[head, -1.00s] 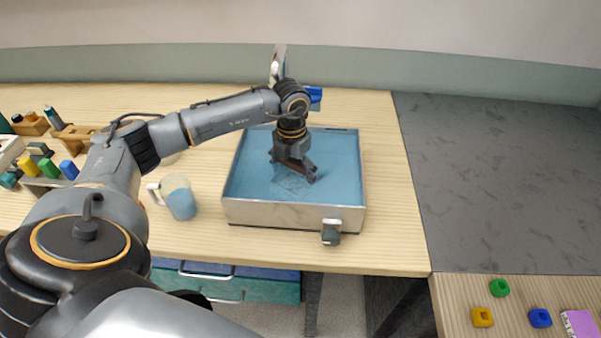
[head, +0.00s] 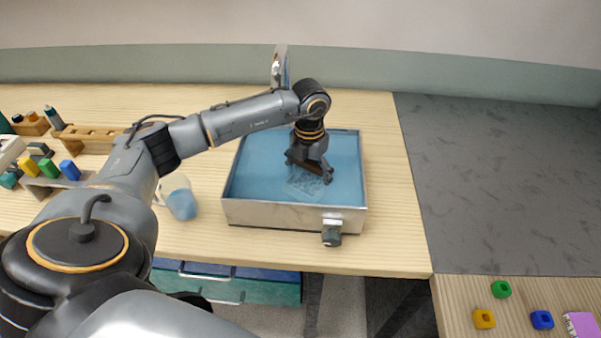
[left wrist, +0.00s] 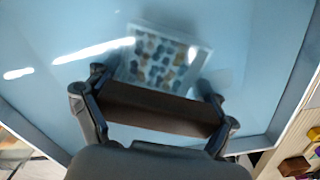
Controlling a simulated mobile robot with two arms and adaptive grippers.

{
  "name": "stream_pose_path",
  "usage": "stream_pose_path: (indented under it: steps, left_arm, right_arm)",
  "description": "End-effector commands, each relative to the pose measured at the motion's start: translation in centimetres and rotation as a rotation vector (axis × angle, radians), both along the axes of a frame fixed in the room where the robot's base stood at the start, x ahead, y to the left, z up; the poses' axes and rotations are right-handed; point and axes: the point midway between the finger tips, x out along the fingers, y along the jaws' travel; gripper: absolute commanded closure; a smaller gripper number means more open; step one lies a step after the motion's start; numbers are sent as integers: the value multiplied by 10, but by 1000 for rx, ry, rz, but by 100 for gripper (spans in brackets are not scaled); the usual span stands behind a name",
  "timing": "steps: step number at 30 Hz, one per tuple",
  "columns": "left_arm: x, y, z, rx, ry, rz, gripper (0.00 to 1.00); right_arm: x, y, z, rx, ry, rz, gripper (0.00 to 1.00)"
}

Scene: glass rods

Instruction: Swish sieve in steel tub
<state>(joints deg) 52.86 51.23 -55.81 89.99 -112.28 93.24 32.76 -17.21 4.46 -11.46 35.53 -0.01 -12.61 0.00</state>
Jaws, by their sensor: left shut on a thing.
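The steel tub (head: 290,217) stands on the wooden table, filled with blue liquid; its rim also shows in the left wrist view (left wrist: 292,95). My left gripper (head: 311,172) is over the tub, pointing down, its fingertips at the liquid. It is shut on the sieve (head: 304,188), a pale, see-through square that looks to be under the surface. In the left wrist view the sieve (left wrist: 163,62) shows several blue, brown and white bits in or beneath it. My gripper's fingers hide its near edge. My right gripper is not in view.
A jug of blue liquid (head: 181,203) stands left of the tub. A tap or valve (head: 331,234) juts from the tub's front. A wooden rack (head: 85,138) and coloured blocks are at the left. A dark grey surface (head: 500,180) lies to the right.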

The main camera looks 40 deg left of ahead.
Motion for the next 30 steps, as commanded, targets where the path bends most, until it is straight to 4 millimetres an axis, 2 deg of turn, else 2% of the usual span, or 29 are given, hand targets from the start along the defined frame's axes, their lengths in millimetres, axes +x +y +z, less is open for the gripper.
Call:
stream_pose_path:
  steps: [8,30]
  left_arm:
    - [2,-3,5,1,-1,1,57]
    - [2,-3,78,1,-1,-1,57]
  right_arm:
    - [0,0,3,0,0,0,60]
    - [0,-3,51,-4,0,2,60]
